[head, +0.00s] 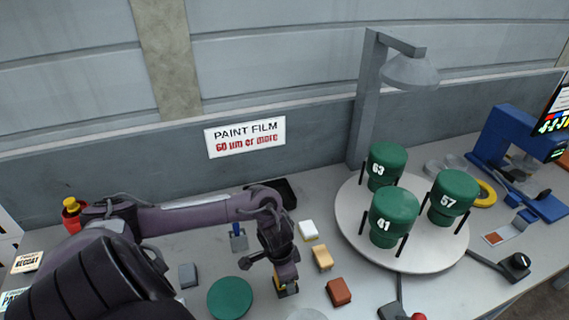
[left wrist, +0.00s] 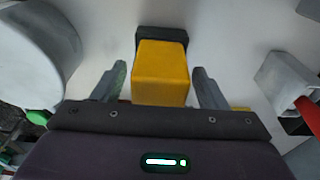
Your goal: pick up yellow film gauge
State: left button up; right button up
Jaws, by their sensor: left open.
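The yellow film gauge (left wrist: 160,72) is a yellow block with a dark end, standing out from the pale table in the left wrist view. In the head view a bit of yellow (head: 288,291) shows under my left gripper (head: 286,277), mostly hidden by it. In the left wrist view my left gripper (left wrist: 160,88) is open, with one finger on each side of the gauge and visible gaps between. The fingers are not closed on it. My right gripper is not in view.
A tan block (head: 322,258), a white block (head: 308,230) and a red-brown block (head: 339,291) lie close to the right. A green disc (head: 230,298) lies to the left. A round white turntable (head: 420,260) carries green numbered cylinders. A lamp post (head: 366,110) stands behind.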

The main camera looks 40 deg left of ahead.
pick_arm(q)
jog(key=c, duration=1.2)
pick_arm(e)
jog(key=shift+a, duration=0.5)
pick_arm(q)
jog(key=shift+r, duration=0.15)
